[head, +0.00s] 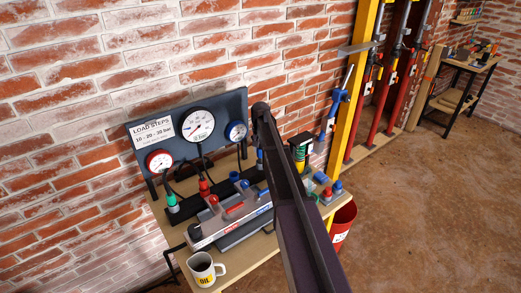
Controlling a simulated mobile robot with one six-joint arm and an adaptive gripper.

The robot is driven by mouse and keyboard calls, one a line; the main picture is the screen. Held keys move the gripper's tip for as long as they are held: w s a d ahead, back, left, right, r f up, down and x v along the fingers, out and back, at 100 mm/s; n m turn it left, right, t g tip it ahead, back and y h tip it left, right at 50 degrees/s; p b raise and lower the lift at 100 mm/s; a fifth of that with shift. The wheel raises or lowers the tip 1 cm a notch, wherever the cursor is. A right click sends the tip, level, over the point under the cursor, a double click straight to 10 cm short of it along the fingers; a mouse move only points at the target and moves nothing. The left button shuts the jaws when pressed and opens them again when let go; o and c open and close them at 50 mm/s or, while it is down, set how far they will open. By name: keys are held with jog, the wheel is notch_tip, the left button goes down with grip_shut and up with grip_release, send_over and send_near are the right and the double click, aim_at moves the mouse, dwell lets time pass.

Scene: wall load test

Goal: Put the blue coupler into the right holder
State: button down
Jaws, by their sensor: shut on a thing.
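A blue coupler-like piece (260,159) stands upright just left of my arm, its lower part hard to make out; I cannot tell whether it is the task's blue coupler or whether anything grips it. A red coupler (204,187) and a green coupler (172,203) stand upright at a black rail (187,207), each below a dark hose. My arm crosses the middle of the picture and covers the rail's right end. I cannot make out my gripper or its fingertips, nor tell which spot is the right holder.
A gauge panel (219,101) stands behind the rail on the wooden bench (248,258). A grey unit (230,213) with red and blue parts and a mug (201,267) stand in front. A yellow post (358,90) and a red bucket (343,222) are to the right.

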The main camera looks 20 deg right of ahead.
aim_at(260, 154)
jog(key=shift+f+b, duration=1.45)
jog(key=shift+f, duration=0.05)
dwell(1.7)
jog(key=shift+c, duration=1)
grip_release()
jog(key=shift+o, duration=1)
jog(key=shift+r, duration=0.15)
jog(key=shift+r+p, duration=3.95)
jog(key=shift+p, duration=0.1)
